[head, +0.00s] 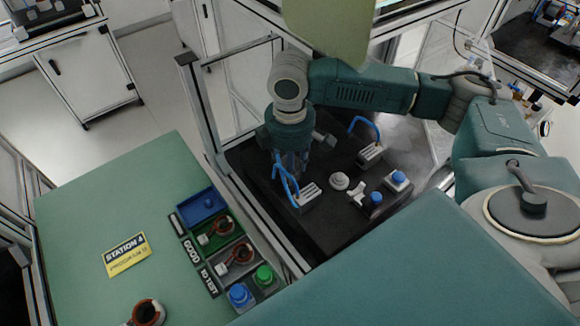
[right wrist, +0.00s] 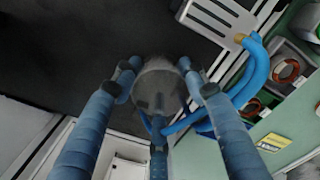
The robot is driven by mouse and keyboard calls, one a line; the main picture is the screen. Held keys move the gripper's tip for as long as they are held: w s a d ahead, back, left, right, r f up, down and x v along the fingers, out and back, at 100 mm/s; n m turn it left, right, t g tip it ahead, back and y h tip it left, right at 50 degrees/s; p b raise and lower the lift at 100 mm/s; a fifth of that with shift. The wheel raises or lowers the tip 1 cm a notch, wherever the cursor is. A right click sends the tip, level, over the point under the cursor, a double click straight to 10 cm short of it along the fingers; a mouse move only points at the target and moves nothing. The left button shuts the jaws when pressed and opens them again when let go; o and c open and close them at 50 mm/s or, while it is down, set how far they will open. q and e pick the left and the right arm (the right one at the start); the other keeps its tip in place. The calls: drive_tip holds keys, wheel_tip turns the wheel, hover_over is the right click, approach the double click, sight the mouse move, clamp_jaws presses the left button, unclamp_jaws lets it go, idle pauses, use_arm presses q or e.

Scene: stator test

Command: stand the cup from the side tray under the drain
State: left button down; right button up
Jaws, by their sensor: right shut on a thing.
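My right gripper (head: 293,165) points down over the black bench at the left, beside a blue hose (head: 287,180). In the right wrist view its fingers (right wrist: 158,85) are closed around a grey, round, cup-like thing (right wrist: 157,90), which I take for the cup. In the head view the gripper and arm mostly hide the cup. The blue hose also shows in the right wrist view (right wrist: 255,65), passing close to the right finger, next to a light slotted bracket (right wrist: 215,18). I cannot make out which part is the drain. My left gripper is not in view.
The black bench (head: 325,240) also carries a second blue hose (head: 364,127), a white round part (head: 340,181) and blue buttons (head: 376,198). A frame post (head: 200,105) stands close at left. The green table (head: 100,200) holds a compartment tray (head: 222,235) with copper-wound parts.

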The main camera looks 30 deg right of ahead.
drive_tip(key=o, duration=1)
